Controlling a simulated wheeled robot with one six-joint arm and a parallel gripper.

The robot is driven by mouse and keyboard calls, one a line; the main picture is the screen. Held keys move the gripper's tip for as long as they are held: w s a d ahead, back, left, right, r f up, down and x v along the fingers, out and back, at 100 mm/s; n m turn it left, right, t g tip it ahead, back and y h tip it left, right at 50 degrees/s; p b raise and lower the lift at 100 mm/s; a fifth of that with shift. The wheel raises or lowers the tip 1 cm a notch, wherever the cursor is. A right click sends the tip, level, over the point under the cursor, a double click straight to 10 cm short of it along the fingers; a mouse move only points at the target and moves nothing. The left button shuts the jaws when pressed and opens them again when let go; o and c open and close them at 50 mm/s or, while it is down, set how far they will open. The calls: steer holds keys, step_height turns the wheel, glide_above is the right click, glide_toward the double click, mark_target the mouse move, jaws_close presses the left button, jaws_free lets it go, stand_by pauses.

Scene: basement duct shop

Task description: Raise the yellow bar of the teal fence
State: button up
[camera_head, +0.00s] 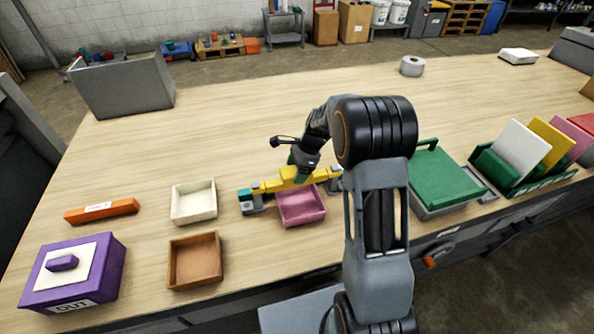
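The teal fence (244,195) stands on the table in front of me, with grey feet at its ends. Its yellow bar (268,186) runs across between the end posts, low and nearly level. A thicker yellow block rises at the middle of the bar. My gripper (297,170) points down at this middle part, from behind and above. The fingertips are small and partly hidden, so I cannot tell if they touch the bar or are closed on it. My arm covers part of the fence's right end.
A pink tray (302,219) sits just in front of the bar. A cream tray (193,215) and a brown tray (195,278) stand to the left. A green-lidded box (445,174) is to the right. The table behind the fence is mostly clear.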

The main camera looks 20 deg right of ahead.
steer(key=shift+o, duration=0.9)
steer(key=shift+f, duration=0.1)
steer(key=v, duration=1.4)
steer(key=shift+b, duration=0.45)
steer(key=shift+a+f, duration=0.1)
steer(key=s+a+n+t+h, duration=0.2)
steer(key=s+n, duration=0.7)
steer(key=s, duration=0.2)
steer(key=s+a+r+n+t+h, duration=0.1)
steer(key=s+a+n+t+h, duration=0.1)
steer(key=s+n, duration=0.7)
steer(key=shift+s+a+h, duration=0.3)
steer(key=shift+s+a, duration=0.2)
steer(key=shift+s, duration=0.35)
